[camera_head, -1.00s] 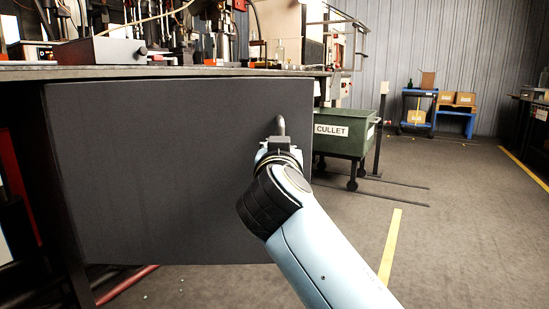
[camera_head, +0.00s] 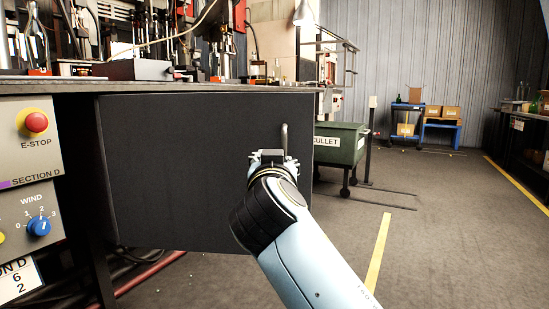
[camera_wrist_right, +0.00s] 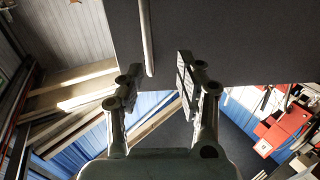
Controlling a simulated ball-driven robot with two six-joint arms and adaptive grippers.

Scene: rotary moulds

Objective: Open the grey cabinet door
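The grey cabinet door (camera_head: 190,175) is a flat dark panel under the bench. Its upright metal bar handle (camera_head: 284,139) is near its right edge. I cannot tell whether the door is ajar. My right gripper (camera_head: 267,155) is in front of the door, just left of and below the handle in the head view. In the right wrist view, my right gripper (camera_wrist_right: 157,72) is open, and the handle bar (camera_wrist_right: 147,35) shows between its fingertips, apart from both. How far the bar lies beyond the tips is unclear. My left gripper is not in view.
A control panel (camera_head: 32,190) with an emergency stop stands at the left. The bench top (camera_head: 215,87) overhangs the door. A green cullet bin (camera_head: 340,146) stands behind the door's right side. The floor (camera_head: 455,225) at the right is clear, with yellow lines.

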